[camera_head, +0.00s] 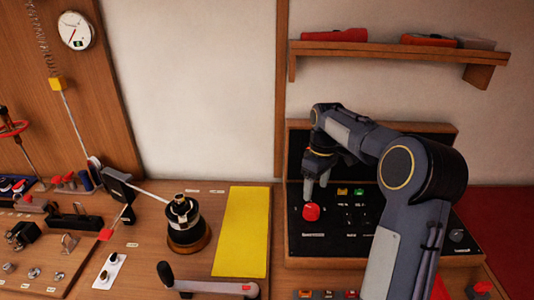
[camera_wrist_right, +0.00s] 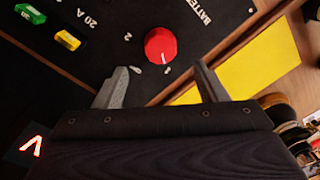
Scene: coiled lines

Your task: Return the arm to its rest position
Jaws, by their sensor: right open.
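My right arm comes in from the lower right in the head view and bends over a black control panel (camera_head: 350,262) in a wooden frame. My right gripper (camera_head: 316,186) points down at the panel near a red knob (camera_head: 311,212). In the right wrist view the two fingers (camera_wrist_right: 163,82) are apart with nothing between them. The red knob (camera_wrist_right: 160,45) shows beyond the fingertips; whether they touch it I cannot tell. My left gripper is not in view.
A wooden shelf (camera_head: 400,51) holds red items above the panel. A yellow mat (camera_head: 241,232) lies left of the panel. A dark round winch-like device (camera_head: 186,222) and a crank handle (camera_head: 205,286) stand further left. A gauge (camera_head: 76,31) hangs on the wooden board.

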